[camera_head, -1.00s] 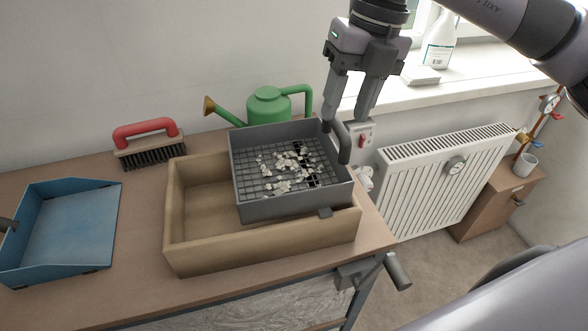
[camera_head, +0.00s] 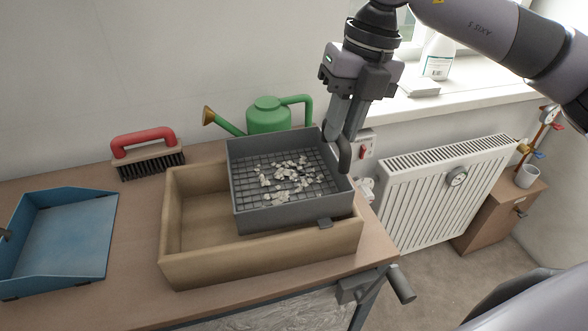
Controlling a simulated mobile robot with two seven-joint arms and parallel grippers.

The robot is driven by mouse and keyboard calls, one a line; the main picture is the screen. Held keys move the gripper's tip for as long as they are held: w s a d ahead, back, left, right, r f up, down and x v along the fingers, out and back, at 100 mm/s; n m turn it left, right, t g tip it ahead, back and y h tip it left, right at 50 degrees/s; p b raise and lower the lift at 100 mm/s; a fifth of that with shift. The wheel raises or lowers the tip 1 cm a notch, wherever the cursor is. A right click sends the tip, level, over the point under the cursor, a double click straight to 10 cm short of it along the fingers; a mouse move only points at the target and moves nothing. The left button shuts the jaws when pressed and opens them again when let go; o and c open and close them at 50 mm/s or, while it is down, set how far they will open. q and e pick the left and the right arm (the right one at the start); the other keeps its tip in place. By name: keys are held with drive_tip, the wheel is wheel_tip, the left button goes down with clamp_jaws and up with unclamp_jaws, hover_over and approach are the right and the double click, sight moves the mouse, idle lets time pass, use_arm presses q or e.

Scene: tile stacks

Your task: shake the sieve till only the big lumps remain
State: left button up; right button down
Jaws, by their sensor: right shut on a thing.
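The grey sieve (camera_head: 282,216) sits over the right part of the wooden box (camera_head: 250,262), its rim above the box walls. Several pale lumps of mixed size (camera_head: 286,180) lie scattered on its mesh, mostly in the middle. My right gripper (camera_head: 343,143) points down at the sieve's right side and is shut on the sieve's dark handle (camera_head: 344,155). Whether the sieve touches the box rim is hard to tell. The box floor under the sieve is hidden. My left gripper does not show.
A blue dustpan (camera_head: 62,240) lies at the left of the workbench (camera_head: 135,225). A red-handled brush (camera_head: 147,150) and a green watering can (camera_head: 268,117) stand at the back. A vise (camera_head: 365,288) is at the front right corner. A radiator (camera_head: 430,205) is to the right.

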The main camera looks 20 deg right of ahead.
drive_tip(key=w+a, duration=0.1)
drive_tip(key=a, duration=0.8)
drive_tip(key=shift+d, duration=0.1)
drive_tip(key=d, duration=0.5)
drive_tip(key=s+d+b, duration=0.1)
drive_tip(key=d, duration=0.2)
drive_tip(key=shift+d, duration=0.15)
idle(0.3)
drive_tip(key=w+a, duration=0.1)
drive_tip(key=a, duration=0.7)
drive_tip(key=shift+a+p, duration=0.3)
drive_tip(key=shift+p, duration=0.15)
drive_tip(key=shift+d, duration=0.1)
